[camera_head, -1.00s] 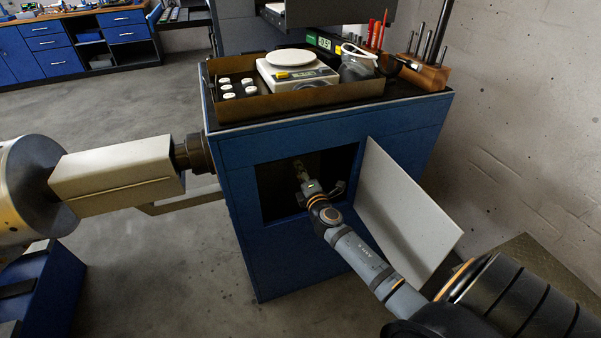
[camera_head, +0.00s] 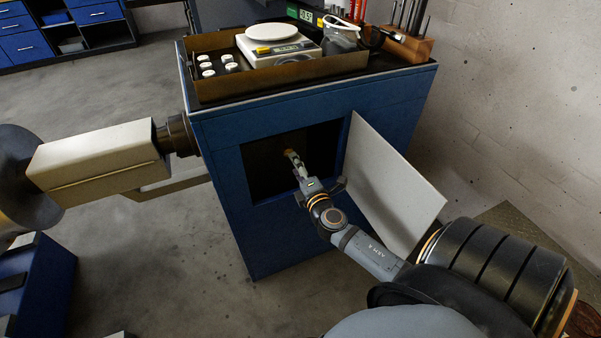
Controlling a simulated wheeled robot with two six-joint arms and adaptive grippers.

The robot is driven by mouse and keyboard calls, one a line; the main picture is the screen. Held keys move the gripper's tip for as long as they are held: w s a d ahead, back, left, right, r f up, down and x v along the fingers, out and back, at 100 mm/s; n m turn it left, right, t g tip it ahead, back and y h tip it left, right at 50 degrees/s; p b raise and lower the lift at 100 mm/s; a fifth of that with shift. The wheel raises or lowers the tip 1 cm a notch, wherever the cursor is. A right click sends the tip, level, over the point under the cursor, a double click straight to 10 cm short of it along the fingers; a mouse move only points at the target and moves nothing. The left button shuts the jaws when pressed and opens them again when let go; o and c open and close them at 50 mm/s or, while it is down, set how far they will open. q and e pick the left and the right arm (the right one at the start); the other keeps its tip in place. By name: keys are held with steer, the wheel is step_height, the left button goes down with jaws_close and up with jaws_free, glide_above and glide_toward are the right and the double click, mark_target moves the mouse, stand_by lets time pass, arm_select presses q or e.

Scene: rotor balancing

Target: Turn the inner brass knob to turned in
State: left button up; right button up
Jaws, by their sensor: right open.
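The blue cabinet (camera_head: 215,205) stands in the middle with a dark square opening (camera_head: 262,178) in its front. A small brass-coloured spot (camera_head: 289,152), which looks like the inner brass knob, shows deep in the opening. My right gripper (camera_head: 294,162) reaches into the opening from the lower right. Its jaws are open, and their tips are close to the brass spot. I cannot tell whether they touch it or stand around it. Shadow and the gripper hide most of the knob, so its turn position is unclear. My left gripper is not in view.
A pale door panel (camera_head: 392,190) stands open at the right of the opening, close to my right arm. A brown tray (camera_head: 290,77) with a scale (camera_head: 275,45) is on top. A beige boxy unit (camera_head: 95,160) is at the left. Grey floor is free in front.

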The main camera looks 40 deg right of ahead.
steer(key=v, duration=0.3)
steer(key=shift+s, duration=0.2)
